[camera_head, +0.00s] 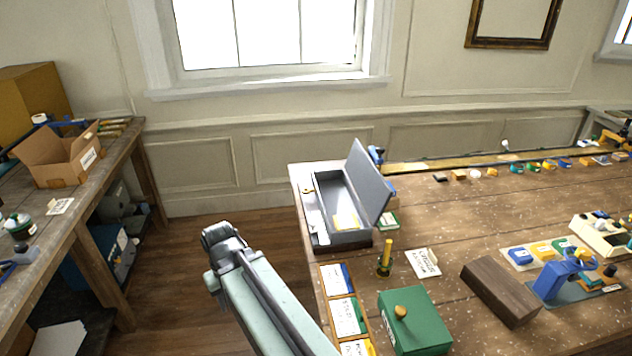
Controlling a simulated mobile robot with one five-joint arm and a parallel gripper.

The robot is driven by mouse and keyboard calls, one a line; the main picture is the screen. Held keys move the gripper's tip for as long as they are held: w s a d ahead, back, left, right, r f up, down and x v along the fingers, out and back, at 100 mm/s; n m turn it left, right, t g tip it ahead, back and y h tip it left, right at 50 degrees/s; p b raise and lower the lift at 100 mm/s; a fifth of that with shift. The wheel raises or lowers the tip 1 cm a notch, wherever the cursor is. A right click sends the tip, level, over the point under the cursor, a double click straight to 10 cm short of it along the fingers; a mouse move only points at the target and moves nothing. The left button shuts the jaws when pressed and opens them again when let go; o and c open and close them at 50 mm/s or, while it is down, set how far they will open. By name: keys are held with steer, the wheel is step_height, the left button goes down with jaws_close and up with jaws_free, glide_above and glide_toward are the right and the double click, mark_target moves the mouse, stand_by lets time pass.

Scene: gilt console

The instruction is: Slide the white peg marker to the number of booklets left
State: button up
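An open grey box (372,187) with its lid raised stands at the left end of the wooden table. A yellow, booklet-like item (346,221) lies low inside it; how many are there I cannot tell. A narrow pale strip (315,218) runs along the box's left side. It may be a scale, but I cannot make out numbers or a white peg marker on it. My pale green arm (265,300) rises from the bottom, left of the table, and ends in a dark grey joint over the floor. No gripper fingers are visible.
The wooden table (450,215) also carries a green box (415,325) with a yellow knob, a brass peg stand (385,262), a dark wood block (500,291) and a blue tool (555,278). A bench (100,190) with an open carton (60,160) stands left. Floor between them is clear.

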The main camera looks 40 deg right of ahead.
step_height(320, 180, up, 11)
steer(key=w+d+p, duration=0.2)
steer(key=p, duration=0.6)
step_height(320, 180, up, 6)
steer(key=n+t+y+p, duration=0.2)
steer(key=n+t+p, duration=0.2)
glide_above(313, 222)
steer(key=s+d, duration=0.1)
steer(key=s, duration=0.3)
steer(key=shift+h, duration=0.3)
steer(key=b+x, duration=0.7)
steer(key=x, duration=0.1)
steer(key=shift+d+f+b, duration=0.1)
steer(key=shift+f+b, duration=0.1)
steer(key=shift+b, duration=0.2)
steer(key=shift+r, duration=0.15)
jaws_close()
